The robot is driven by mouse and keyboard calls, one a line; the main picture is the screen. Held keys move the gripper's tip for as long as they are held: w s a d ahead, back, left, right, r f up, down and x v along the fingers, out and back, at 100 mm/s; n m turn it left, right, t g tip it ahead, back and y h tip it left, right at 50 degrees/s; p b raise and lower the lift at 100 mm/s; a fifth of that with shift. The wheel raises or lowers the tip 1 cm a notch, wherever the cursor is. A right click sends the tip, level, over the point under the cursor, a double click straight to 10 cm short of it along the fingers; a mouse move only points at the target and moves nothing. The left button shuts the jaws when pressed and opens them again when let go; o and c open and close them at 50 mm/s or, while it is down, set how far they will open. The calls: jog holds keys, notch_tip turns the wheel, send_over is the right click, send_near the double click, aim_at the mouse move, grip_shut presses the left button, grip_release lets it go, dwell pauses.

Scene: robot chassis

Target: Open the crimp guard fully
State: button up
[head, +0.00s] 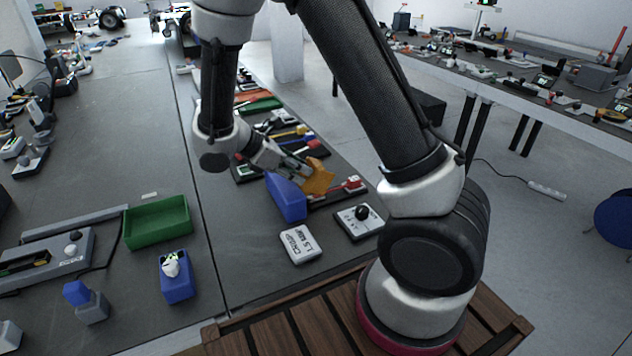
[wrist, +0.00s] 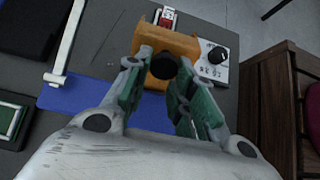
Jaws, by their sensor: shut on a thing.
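The orange guard (head: 318,178) stands beside a blue block (head: 287,197) on the dark bench in the head view. In the wrist view the orange guard (wrist: 165,42) is at top centre, with a round black knob (wrist: 163,66) on its near side. My gripper (head: 295,163) reaches it from the left. In the wrist view the green-padded fingers of my gripper (wrist: 162,75) sit on both sides of the knob, shut on it. The blue block (wrist: 85,95) shows below and left. The guard's hinge cannot be made out.
A red connector (head: 353,184) is just right of the guard.

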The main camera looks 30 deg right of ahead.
aim_at(284, 190)
jog(key=shift+a+f+h, duration=0.2)
jog(key=shift+a+h, duration=0.4)
jog(key=shift+a+f+h, duration=0.2)
jog(key=shift+a+h, duration=0.35)
jog(key=shift+h, duration=0.05)
jog(key=shift+a+f+h, duration=0.6)
jog(key=shift+a+h, duration=0.15)
jog(key=shift+h, duration=0.25)
jog(key=o, duration=0.5)
jog(key=shift+o, duration=0.2)
notch_tip(284, 190, up, 7)
jog(key=shift+r, duration=0.1)
